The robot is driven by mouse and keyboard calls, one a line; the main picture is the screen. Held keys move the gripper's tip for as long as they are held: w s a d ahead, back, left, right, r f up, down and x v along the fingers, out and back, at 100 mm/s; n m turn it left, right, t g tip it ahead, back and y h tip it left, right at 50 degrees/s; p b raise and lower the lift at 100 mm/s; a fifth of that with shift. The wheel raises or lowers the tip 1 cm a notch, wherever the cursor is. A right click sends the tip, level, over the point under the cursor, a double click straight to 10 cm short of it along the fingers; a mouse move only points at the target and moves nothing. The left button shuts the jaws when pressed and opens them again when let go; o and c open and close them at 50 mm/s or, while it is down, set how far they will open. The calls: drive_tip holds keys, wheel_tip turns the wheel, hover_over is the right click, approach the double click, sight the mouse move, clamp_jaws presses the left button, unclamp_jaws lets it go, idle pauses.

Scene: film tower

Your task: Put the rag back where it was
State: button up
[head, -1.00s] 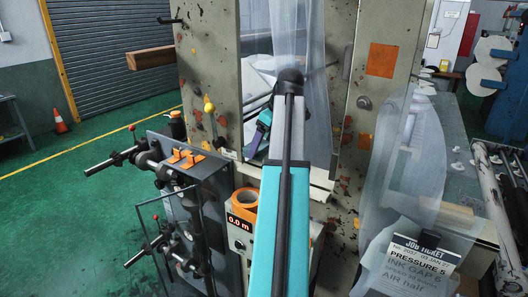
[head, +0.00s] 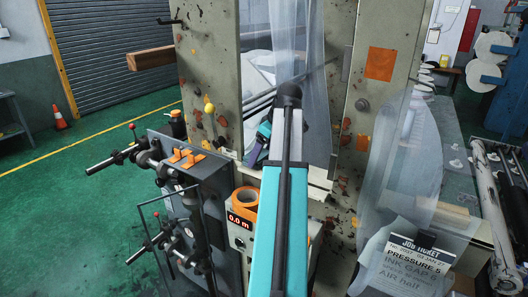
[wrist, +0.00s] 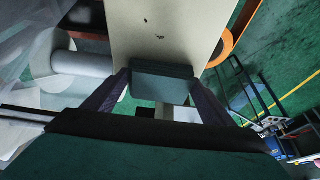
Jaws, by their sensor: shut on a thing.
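My gripper (wrist: 160,95) is shut on a grey-green flat block that looks like the folded rag (wrist: 162,82). It sits between the two purple fingers. In the head view my gripper (head: 259,146) is in the opening between the two tall machine frames, partly hidden behind my arm. The rag cannot be made out clearly there. In the wrist view a pale plate (wrist: 165,35) with a few dark specks lies beyond the rag; I cannot tell whether they touch.
Stained machine frames stand left (head: 211,60) and right (head: 383,110) of my arm. Clear film (head: 296,40) hangs between them. A lever console (head: 185,200) and orange tape roll (head: 244,199) are at lower left. A job ticket (head: 412,262) is at lower right. Green floor at left is open.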

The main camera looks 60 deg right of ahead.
drive_tip(key=o, duration=1)
drive_tip(key=shift+r, duration=0.15)
drive_tip(key=shift+b+v, duration=0.6)
drive_tip(key=shift+v, duration=0.4)
drive_tip(key=b+v, duration=0.4)
drive_tip(key=v, duration=0.6)
drive_tip(key=shift+w, duration=0.1)
